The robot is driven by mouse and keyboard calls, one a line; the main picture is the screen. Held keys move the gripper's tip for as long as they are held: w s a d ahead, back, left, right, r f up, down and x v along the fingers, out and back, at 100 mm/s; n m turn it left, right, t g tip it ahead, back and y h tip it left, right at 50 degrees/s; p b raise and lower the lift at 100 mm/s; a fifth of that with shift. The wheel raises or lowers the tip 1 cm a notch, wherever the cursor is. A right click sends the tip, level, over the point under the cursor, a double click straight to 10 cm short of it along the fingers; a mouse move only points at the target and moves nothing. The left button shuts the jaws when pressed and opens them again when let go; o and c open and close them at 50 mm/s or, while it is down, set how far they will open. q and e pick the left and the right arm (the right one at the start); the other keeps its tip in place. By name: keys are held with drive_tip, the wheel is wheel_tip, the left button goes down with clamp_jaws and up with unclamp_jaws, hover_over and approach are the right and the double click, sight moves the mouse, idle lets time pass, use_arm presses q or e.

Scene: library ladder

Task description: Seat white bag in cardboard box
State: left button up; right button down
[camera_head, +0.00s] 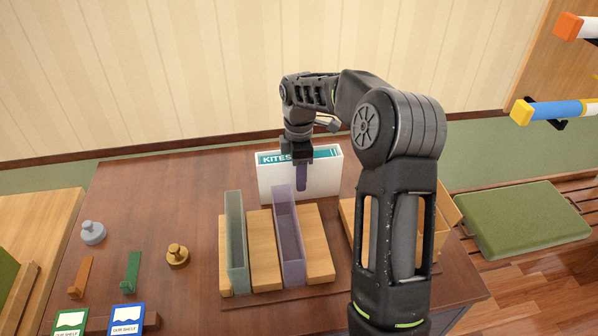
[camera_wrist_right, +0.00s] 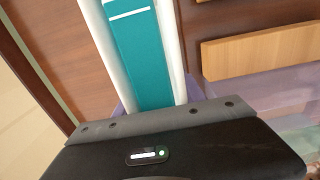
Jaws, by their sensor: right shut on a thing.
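A white, book-like block with a teal strip lettered KITES (camera_head: 326,176) stands upright at the back of the table. My right gripper (camera_head: 299,160) is shut on it from above, at its top left part. In the right wrist view its teal strip with white edges (camera_wrist_right: 140,50) runs up from the gripper. A purple upright strip shows just below the gripper against the white face. No thing plainly looks like a white bag. A tan cardboard-like box (camera_head: 448,212) is at the table's right, mostly hidden behind my right arm. My left gripper is not in view.
A green slot bin (camera_head: 235,243) and a purple slot bin (camera_head: 289,235) stand among wooden blocks in front of the KITES block. Pegs, a brass knob (camera_head: 177,255) and labelled cards lie at left. A green cushioned bench (camera_head: 520,218) is at right.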

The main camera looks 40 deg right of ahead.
drive_tip(key=shift+f, duration=0.15)
drive_tip(key=c, duration=0.7)
unclamp_jaws()
